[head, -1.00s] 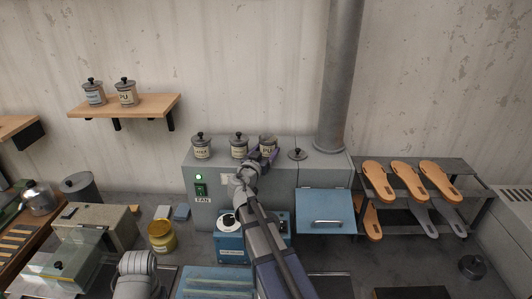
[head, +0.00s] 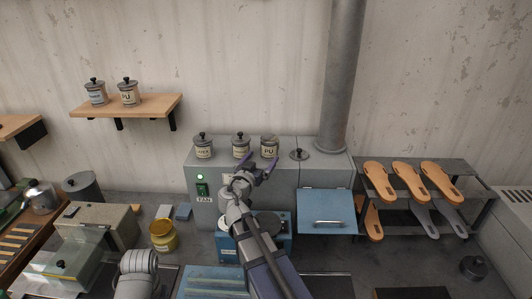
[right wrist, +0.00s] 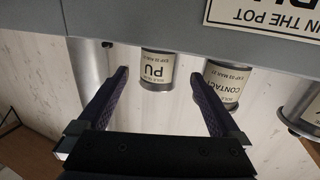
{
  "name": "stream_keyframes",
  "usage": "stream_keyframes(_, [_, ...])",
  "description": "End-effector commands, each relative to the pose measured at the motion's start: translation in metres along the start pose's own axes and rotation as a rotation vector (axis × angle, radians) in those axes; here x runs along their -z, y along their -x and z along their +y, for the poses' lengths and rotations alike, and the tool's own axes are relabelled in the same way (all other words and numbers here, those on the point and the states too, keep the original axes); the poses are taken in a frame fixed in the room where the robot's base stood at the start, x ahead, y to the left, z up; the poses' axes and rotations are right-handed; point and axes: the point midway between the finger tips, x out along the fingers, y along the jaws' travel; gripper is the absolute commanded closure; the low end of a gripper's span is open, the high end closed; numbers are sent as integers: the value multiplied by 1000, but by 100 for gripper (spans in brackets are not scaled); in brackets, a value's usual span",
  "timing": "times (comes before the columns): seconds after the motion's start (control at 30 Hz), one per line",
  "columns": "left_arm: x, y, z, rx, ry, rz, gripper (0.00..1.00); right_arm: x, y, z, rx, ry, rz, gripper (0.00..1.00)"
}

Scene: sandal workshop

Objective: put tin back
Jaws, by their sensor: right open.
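A PU tin (head: 269,150) stands upright on top of the grey fan cabinet (head: 320,172), at the right end of a row of three tins. It shows no lid knob, and a lid with a knob (head: 299,154) lies on the cabinet to its right. A tin marked contact (head: 241,150) and another tin (head: 203,151) stand to its left, both lidded. My right gripper (head: 257,171) is open and empty, in front of and just below the PU tin. In the right wrist view the PU tin (right wrist: 156,72) appears upside down between the spread fingers, apart from them. My left gripper is out of view.
A wall shelf (head: 150,106) at upper left holds two lidded tins, one marked PU (head: 129,97), with room at its right end. A vertical duct (head: 340,80) rises behind the cabinet. A yellow tin (head: 163,238) stands on the bench. A rack of sandal soles (head: 470,180) is at right.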

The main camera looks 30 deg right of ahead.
Motion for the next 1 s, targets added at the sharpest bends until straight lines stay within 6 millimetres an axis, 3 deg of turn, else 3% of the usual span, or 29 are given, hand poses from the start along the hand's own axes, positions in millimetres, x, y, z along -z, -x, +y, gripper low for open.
stream_keyframes(0.1, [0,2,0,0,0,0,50,0,27,1,3,0,0,0])
stream_keyframes(0.33, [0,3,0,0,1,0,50,0,53,0,1,0,0,0])
stream_keyframes(1.0, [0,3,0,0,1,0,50,0,59,0,0,-1,0,0])
